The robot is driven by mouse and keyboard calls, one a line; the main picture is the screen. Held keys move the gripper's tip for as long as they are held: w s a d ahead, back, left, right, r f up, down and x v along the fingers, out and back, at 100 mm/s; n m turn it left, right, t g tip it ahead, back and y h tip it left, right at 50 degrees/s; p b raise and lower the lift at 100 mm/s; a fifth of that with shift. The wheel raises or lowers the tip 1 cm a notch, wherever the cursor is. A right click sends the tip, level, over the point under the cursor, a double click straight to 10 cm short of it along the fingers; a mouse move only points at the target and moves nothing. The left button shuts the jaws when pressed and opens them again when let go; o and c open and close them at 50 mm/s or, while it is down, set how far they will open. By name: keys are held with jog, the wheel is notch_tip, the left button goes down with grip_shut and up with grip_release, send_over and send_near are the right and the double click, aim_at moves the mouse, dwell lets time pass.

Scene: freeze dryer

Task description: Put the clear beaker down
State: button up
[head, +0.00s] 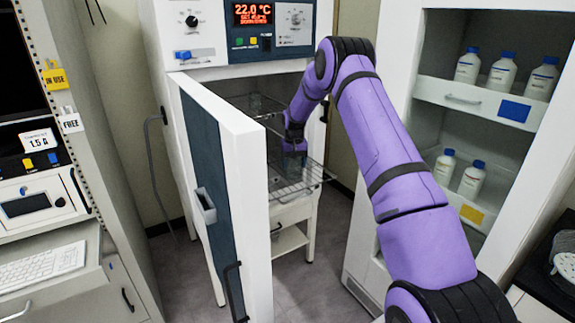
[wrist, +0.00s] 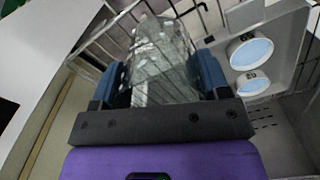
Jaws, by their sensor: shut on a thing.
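The clear beaker (wrist: 160,62) shows in the wrist view between the two blue fingers of my gripper (wrist: 163,75). The fingers are shut on its sides. In the head view my gripper (head: 294,147) is at the open front of the freeze dryer (head: 222,75), above a wire shelf (head: 292,188) that sticks out of the chamber. The beaker cannot be made out clearly there. In the wrist view wire bars (wrist: 112,22) lie around the beaker; I cannot tell whether its base touches them.
The dryer's open door (head: 230,190) stands to the left of my arm. A white cabinet (head: 432,60) with several blue-capped bottles (head: 502,72) is at the right. Two round pale-blue-faced items (wrist: 250,53) sit right of the beaker in the wrist view.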

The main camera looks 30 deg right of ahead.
jog(key=shift+w+d+f, duration=0.3)
jog(key=shift+w+f, duration=0.4)
jog(key=shift+w, duration=0.45)
jog(key=shift+w+d+f, duration=0.35)
jog(key=shift+w+f, duration=0.35)
jog(key=shift+w, duration=0.45)
jog(key=shift+w+d+f, duration=0.3)
jog(key=shift+w+f, duration=0.4)
jog(key=shift+w, duration=0.45)
jog(key=o, duration=1)
jog(key=shift+f, duration=0.1)
jog(key=shift+c, duration=0.2)
